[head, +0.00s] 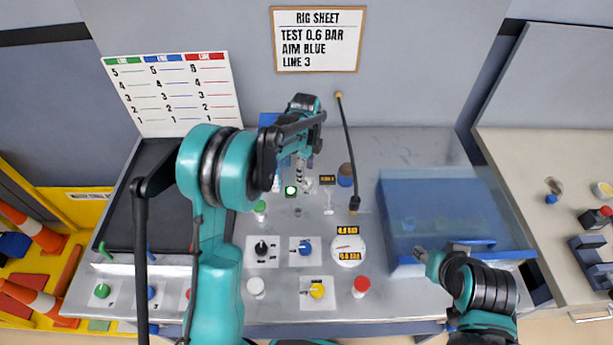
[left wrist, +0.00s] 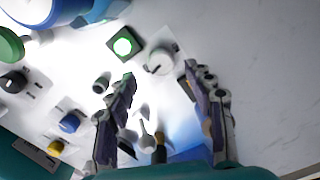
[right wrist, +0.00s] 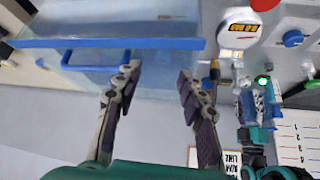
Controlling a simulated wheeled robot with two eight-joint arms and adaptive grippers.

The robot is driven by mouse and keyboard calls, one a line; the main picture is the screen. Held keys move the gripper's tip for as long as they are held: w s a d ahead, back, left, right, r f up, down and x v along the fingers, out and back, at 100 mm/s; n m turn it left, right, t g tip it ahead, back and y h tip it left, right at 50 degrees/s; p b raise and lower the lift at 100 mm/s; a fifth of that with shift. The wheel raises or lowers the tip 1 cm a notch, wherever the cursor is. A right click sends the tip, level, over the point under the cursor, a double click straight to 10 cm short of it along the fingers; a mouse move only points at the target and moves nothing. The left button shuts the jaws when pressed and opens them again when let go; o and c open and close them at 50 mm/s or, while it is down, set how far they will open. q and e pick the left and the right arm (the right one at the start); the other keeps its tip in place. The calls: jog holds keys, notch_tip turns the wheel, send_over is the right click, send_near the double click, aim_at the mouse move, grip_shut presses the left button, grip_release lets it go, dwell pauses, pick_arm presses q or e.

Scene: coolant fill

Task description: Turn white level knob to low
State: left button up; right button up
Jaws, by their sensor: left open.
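A round white knob (left wrist: 160,60) with a dark pointer mark shows in the left wrist view, beside a lit green button (left wrist: 123,44). In the head view this knob (head: 311,186) is small and partly hidden by my left gripper (head: 298,172). In the left wrist view my left gripper (left wrist: 161,76) is open, its fingertips to either side of the near edge of the knob. I cannot tell if they touch it. My right gripper (head: 422,254) is open and empty by the blue see-through tank (head: 440,205); its spread fingers (right wrist: 159,70) show in the right wrist view.
The panel holds a black knob (head: 261,247), a blue knob (head: 305,247), a yellow knob (head: 317,291), a round gauge (head: 348,250) and a red cap (head: 361,286). A rig sheet (head: 318,55) hangs on the wall.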

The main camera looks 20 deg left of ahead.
aim_at(306, 181)
pick_arm(q)
notch_tip(306, 181, down, 4)
jog(key=shift+w+r+b, duration=0.1)
jog(key=shift+w+b, duration=0.05)
jog(key=shift+b, duration=0.25)
jog(key=shift+f, duration=0.3)
jog(key=c, duration=1.2)
jog(key=shift+o, duration=0.2)
